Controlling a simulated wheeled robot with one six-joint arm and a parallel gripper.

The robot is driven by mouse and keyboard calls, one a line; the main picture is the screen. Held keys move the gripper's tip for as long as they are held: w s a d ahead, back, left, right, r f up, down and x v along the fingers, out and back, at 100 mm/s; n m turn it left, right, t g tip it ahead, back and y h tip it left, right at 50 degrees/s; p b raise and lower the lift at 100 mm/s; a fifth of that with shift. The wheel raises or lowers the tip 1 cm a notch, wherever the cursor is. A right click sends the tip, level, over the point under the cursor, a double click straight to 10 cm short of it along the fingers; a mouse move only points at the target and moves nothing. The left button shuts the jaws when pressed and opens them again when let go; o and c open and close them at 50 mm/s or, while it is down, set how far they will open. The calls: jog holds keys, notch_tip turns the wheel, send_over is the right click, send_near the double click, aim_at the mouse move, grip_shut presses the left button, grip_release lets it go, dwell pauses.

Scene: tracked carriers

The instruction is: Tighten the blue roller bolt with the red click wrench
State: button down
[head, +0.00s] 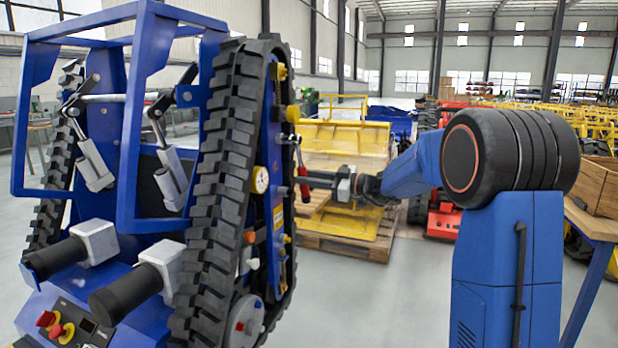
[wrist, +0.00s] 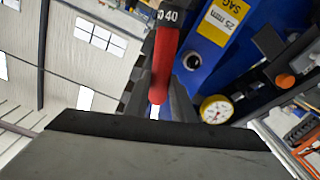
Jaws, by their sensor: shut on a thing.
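The red click wrench (head: 303,183) is upright in the head view, beside the right side of the blue tracked carrier (head: 140,110). My gripper (head: 307,181) is shut on its red handle. The wrench's metal upper end (head: 291,139) reaches toward the carrier's side; whether it touches a bolt I cannot tell. In the wrist view the red handle (wrist: 163,68) stands between the fingers of my gripper (wrist: 161,100), under a dark collar marked 40. I cannot make out the blue roller bolt in either view.
A dial gauge (head: 260,180) sits on the carrier's side, close to the wrench; it also shows in the wrist view (wrist: 216,110). A black rubber track (head: 222,170) runs along the carrier. A pallet with yellow parts (head: 345,230) stands behind. A workbench (head: 598,222) is at right.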

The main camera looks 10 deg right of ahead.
jog(key=shift+s+a+m, duration=0.15)
jog(key=shift+s+m, duration=0.05)
jog(key=shift+m, duration=0.1)
jog(key=shift+s+a+f+m, duration=0.15)
jog(key=shift+s+a+m, duration=0.2)
jog(key=shift+s+m, duration=0.15)
dwell(0.4)
jog(key=shift+s+a+f+m, duration=0.1)
jog(key=shift+s+a+m, duration=0.3)
jog(key=shift+m, duration=0.2)
jog(key=shift+s, duration=0.1)
jog(key=shift+s+a+m, duration=0.35)
jog(key=shift+s+m, duration=0.15)
jog(key=shift+m, duration=0.1)
jog(key=shift+s, duration=0.1)
jog(key=shift+s+a+m, duration=0.4)
jog(key=shift+s+m, duration=0.05)
jog(key=shift+m, duration=0.05)
